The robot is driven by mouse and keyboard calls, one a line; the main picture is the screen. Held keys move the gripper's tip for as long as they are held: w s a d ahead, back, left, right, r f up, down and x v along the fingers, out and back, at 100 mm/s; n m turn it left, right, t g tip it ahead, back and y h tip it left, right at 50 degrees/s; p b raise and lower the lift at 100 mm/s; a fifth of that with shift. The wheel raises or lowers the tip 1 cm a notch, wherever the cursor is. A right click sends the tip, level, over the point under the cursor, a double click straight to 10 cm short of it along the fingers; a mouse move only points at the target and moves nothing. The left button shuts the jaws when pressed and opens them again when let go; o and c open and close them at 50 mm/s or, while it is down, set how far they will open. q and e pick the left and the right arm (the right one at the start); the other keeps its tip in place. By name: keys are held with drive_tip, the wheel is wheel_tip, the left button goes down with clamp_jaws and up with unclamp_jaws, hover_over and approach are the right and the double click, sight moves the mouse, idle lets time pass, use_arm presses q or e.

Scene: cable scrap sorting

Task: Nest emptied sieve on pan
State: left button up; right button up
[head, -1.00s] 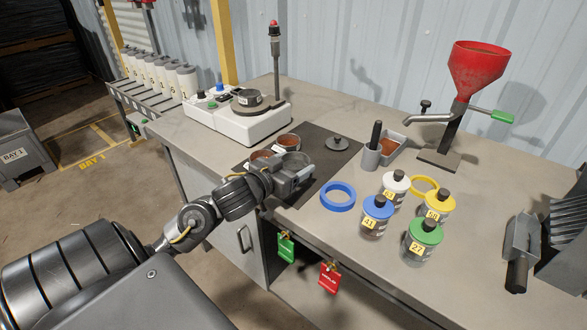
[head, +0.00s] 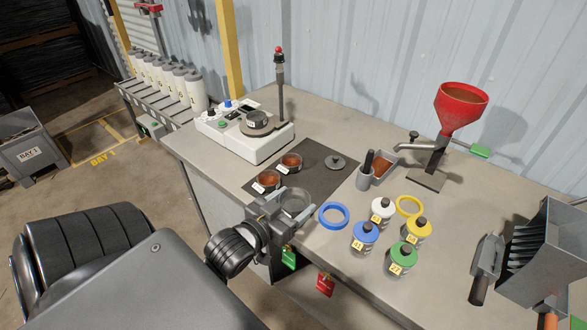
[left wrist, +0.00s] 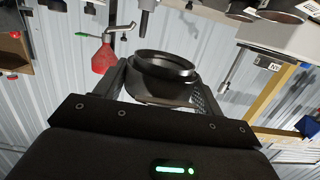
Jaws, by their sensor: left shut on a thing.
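My left gripper (head: 280,207) is shut on a round metal sieve (head: 297,199) at the front edge of the dark mat. In the left wrist view the sieve (left wrist: 165,70) sits between the two fingers as a dark ring; its inside is mostly hidden. A dark round pan or ring stack (head: 258,122) with a small label stands on the white shaker (head: 262,145) at the back left. I cannot tell its layers apart. Two round dishes with reddish granules, a nearer one (head: 265,182) and a farther one (head: 289,163), stand on the mat. My right gripper is not in view.
A dark lid with a knob (head: 336,161) lies on the mat (head: 315,178). A blue ring (head: 333,216), several capped jars (head: 364,238) and a yellow ring (head: 408,206) stand to the right. A red funnel (head: 460,107) stands behind. The mat's middle is clear.

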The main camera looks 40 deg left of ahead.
use_arm(q)
drive_tip(key=shift+s+d+r, duration=0.15)
drive_tip(key=shift+s+d, duration=0.05)
drive_tip(key=w+d+r, duration=0.5)
drive_tip(key=w+d, duration=0.2)
drive_tip(key=d, duration=0.1)
drive_tip(key=shift+w+d+r, duration=0.3)
